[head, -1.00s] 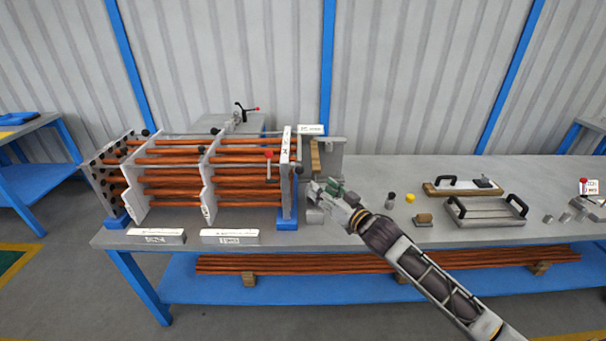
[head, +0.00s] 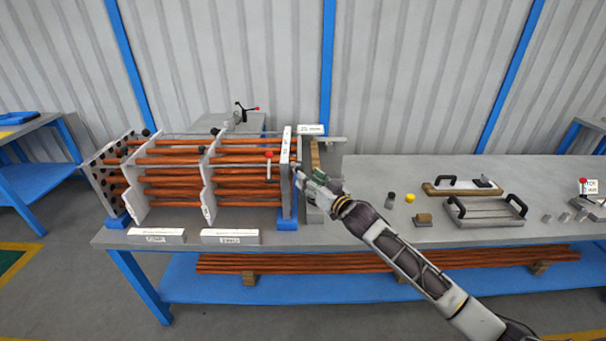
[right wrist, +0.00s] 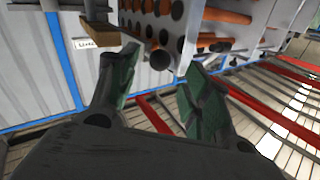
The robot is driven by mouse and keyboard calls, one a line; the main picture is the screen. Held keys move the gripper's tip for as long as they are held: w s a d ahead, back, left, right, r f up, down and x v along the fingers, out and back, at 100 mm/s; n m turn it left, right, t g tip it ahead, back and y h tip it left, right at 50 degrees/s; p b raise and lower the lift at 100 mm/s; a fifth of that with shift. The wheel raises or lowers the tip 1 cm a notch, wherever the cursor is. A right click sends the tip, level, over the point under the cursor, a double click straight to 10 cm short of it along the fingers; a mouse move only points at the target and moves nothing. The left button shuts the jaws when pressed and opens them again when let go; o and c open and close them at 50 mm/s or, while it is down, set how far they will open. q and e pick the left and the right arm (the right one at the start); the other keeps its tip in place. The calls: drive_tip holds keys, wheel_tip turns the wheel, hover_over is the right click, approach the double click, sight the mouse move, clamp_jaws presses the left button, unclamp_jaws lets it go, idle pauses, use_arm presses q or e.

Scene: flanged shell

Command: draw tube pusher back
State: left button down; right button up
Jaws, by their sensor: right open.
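The flanged shell stands at the left of the bench, with copper tubes (head: 180,181) running through upright grey plates to a grey end plate (head: 284,180). My right gripper (head: 302,180) is at the right side of this end plate, its arm coming in from the lower right. In the right wrist view its green-padded fingers (right wrist: 163,70) are apart and empty. A round black knob (right wrist: 160,60) shows between and just beyond the fingertips, in front of the plate with dark holes; contact cannot be told. Which part is the tube pusher is not clear. My left gripper is out of view.
A wooden block (head: 315,155) stands upright just behind my right gripper. A black-handled tray (head: 487,210), a wooden-edged board (head: 462,187) and a yellow cup (head: 410,198) lie to the right. Labelled blocks (head: 230,237) line the front edge. Bare bench lies at the back right.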

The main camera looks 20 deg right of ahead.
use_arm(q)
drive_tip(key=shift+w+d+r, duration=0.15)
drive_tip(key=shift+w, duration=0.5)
use_arm(e)
drive_tip(key=shift+x, duration=2.2)
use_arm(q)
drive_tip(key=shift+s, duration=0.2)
use_arm(e)
drive_tip(key=shift+c, duration=0.5)
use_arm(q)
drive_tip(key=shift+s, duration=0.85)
use_arm(e)
clamp_jaws()
